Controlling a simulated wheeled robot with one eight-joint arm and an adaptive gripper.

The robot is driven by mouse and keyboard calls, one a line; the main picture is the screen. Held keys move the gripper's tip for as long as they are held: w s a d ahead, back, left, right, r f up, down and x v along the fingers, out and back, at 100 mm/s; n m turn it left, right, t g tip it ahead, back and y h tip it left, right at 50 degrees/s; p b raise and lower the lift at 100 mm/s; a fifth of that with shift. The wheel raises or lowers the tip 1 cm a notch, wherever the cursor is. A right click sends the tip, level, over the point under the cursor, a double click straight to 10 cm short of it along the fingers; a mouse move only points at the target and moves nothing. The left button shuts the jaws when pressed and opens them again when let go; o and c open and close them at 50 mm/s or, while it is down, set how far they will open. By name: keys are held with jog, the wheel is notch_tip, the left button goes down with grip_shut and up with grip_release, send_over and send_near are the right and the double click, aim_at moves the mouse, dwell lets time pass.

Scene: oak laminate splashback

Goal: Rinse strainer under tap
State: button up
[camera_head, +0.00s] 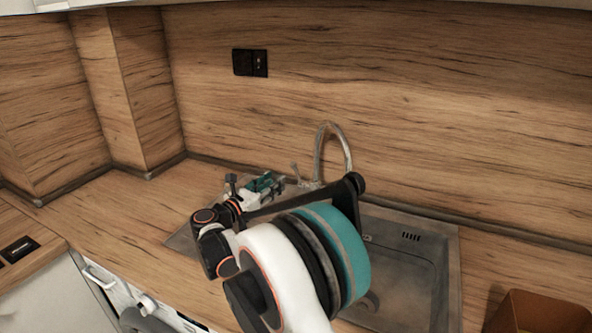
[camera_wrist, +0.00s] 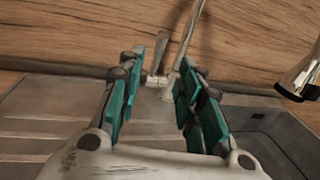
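No strainer can be made out in either view. The metal tap (camera_head: 322,150) stands behind the sink (camera_head: 452,245), and its curved pipe shows in the head view. In the wrist view the tap's base and lever (camera_wrist: 157,79) stand just beyond my fingers, and what looks like its spout end (camera_wrist: 297,80) hangs at the right. My gripper (camera_head: 263,186) is over the sink's left part, in front of the tap. In the wrist view my gripper (camera_wrist: 172,66) has its teal fingers apart, with nothing held between them. My arm hides much of the sink in the head view.
The ribbed drainboard (camera_wrist: 40,115) lies to the left of the basin (camera_wrist: 285,138). A brown box (camera_head: 540,312) stands at the lower right. The wooden splashback (camera_head: 450,110) with a black socket (camera_head: 250,63) rises behind. The wooden worktop (camera_head: 120,215) at left is clear.

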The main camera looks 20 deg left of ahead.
aim_at(295, 167)
jog(key=b+x, duration=0.3)
jog(key=x, duration=0.9)
jog(key=shift+w, duration=0.15)
grip_shut()
